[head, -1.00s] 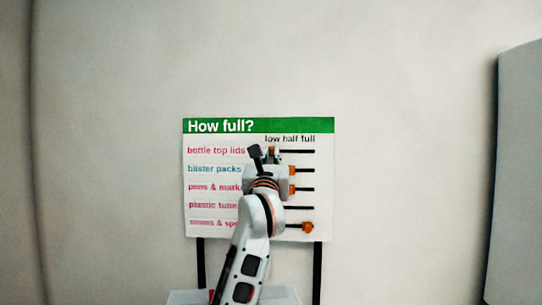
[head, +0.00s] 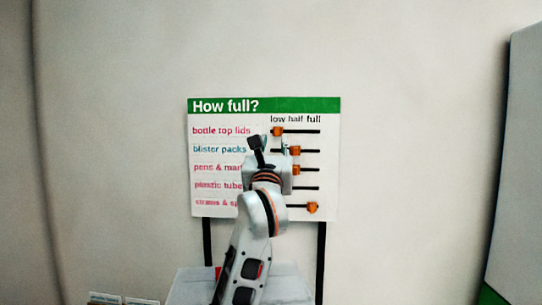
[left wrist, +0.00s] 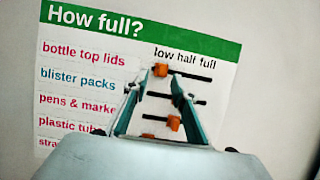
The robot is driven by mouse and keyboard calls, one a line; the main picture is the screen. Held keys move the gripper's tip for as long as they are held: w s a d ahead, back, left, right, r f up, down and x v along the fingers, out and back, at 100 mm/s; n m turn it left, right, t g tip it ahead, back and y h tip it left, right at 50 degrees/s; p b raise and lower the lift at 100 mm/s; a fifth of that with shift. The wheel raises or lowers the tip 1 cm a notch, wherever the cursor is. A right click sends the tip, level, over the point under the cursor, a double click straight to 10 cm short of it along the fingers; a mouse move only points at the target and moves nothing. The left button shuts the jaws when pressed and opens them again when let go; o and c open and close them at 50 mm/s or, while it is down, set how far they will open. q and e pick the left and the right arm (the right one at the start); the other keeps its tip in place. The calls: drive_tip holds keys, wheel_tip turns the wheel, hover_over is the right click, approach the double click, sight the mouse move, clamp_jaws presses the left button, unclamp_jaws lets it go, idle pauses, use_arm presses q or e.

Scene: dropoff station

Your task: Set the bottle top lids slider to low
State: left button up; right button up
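The white "How full?" board (head: 225,160) has a green header and several slider tracks. The bottle top lids slider (head: 277,131) is an orange knob at the left end of the top track, under "low". It also shows in the left wrist view (left wrist: 160,69), just beyond my open fingertips and apart from them as far as I can see. My left gripper (head: 270,143) is in front of the board, just below that knob. In the left wrist view the two fingers (left wrist: 160,77) are spread with nothing held. My right gripper is not in view.
Other orange knobs sit lower: blister packs (head: 295,151), pens and markers (head: 296,170) and the bottom row (head: 312,207). My arm hides parts of the lower labels. A pale box top (head: 290,285) stands below the board. A grey panel is at the right edge.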

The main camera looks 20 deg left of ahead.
use_arm(q)
drive_tip(key=v, duration=0.7)
drive_tip(key=shift+s+f, duration=0.1)
